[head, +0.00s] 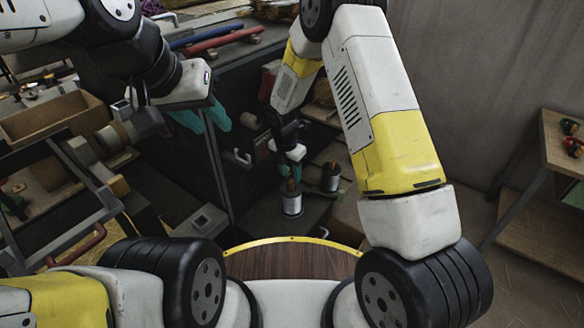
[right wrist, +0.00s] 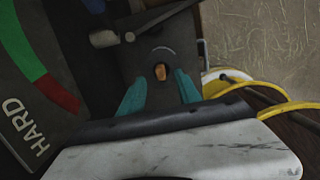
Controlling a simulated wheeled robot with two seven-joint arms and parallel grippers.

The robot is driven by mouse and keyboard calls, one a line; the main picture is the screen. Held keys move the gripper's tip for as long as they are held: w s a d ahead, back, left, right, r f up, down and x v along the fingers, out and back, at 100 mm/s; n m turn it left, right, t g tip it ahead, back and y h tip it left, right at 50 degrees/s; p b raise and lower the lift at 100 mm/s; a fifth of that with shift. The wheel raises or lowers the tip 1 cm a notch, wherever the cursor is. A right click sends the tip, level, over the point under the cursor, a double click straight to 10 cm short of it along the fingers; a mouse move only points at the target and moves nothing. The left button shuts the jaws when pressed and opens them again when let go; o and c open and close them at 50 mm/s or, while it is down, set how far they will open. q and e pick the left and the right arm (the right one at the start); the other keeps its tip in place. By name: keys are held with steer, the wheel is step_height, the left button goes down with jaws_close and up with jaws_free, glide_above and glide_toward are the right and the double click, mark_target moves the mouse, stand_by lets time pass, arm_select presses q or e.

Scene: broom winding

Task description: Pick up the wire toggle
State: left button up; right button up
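A small orange-brown wooden peg, which looks like the wire toggle (right wrist: 160,72), stands up from a dark surface between and beyond my right gripper's teal fingertips (right wrist: 160,90). The fingers are apart, with a gap on both sides of the peg. In the head view, my right gripper (head: 290,174) points down just above a wire spool (head: 291,205), and the brown peg shows at its top.
A second spool (head: 331,178) with a brown peg stands close to the right. A dark panel marked HARD (right wrist: 35,110) and a grey lever (right wrist: 105,39) are near the right gripper. A yellow cable (right wrist: 290,110) lies at the right. A wooden box (head: 55,118) is at the left.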

mark_target(292, 181)
steer(key=f, duration=0.4)
steer(key=shift+w+d+f, duration=0.2)
steer(key=shift+w+f, duration=0.05)
steer(key=shift+f, duration=0.1)
jaws_close()
steer(key=shift+r, duration=0.1)
steer(key=shift+r, duration=0.6)
step_height(292, 181, up, 2)
steer(key=shift+r, duration=0.25)
steer(key=s+r, duration=0.1)
steer(key=s, duration=1.5)
steer(key=shift+a, duration=0.2)
